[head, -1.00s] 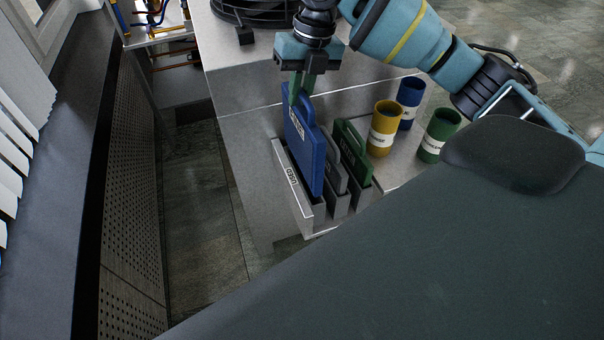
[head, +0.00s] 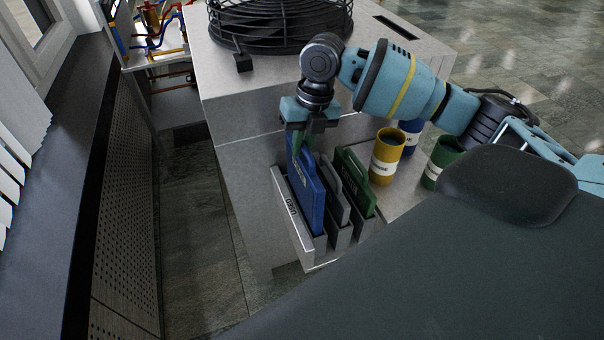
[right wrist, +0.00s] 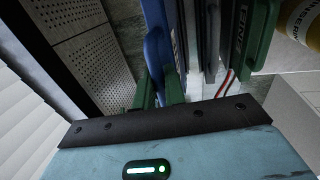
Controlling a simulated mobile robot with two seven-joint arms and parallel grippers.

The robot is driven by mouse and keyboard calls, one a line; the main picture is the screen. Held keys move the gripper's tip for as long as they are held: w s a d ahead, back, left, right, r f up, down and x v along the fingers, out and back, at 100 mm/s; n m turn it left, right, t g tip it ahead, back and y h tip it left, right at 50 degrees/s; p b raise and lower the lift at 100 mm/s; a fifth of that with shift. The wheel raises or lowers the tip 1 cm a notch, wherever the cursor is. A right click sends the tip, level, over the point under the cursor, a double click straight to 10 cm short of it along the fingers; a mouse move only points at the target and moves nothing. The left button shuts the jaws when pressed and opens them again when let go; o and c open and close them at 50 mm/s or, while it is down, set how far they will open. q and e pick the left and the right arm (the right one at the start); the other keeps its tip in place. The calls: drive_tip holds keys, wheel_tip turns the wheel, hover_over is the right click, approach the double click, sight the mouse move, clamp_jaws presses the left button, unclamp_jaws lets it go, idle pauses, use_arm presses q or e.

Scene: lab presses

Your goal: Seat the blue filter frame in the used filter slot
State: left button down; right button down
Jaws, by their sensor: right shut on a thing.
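The blue filter frame (head: 306,198) stands upright with its lower part inside the leftmost slot of the rack. That slot's white front label (head: 292,209) appears to read USED. My right gripper (head: 300,145) is above the frame, shut on its top handle. The right wrist view also shows the blue frame (right wrist: 154,52) between the green fingers (right wrist: 158,85). The frame's bottom edge is hidden, so I cannot tell whether it touches the slot floor. My left gripper is not in view.
A grey frame (head: 332,192) and a green frame (head: 354,182) stand in the slots to the right. A yellow cup (head: 386,155), a blue cup (head: 411,134) and a green cup (head: 443,157) stand right of the rack. A black round fan grille (head: 275,25) sits behind.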

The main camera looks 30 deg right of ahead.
sight(302, 156)
drive_tip(key=shift+f, duration=4.7)
drive_tip(key=c, duration=1.5)
unclamp_jaws()
drive_tip(key=shift+o, duration=0.2)
wheel_tip(302, 156, up, 12)
drive_tip(key=d, duration=0.2)
drive_tip(key=shift+s+d, duration=0.15)
drive_tip(key=shift+s, duration=0.15)
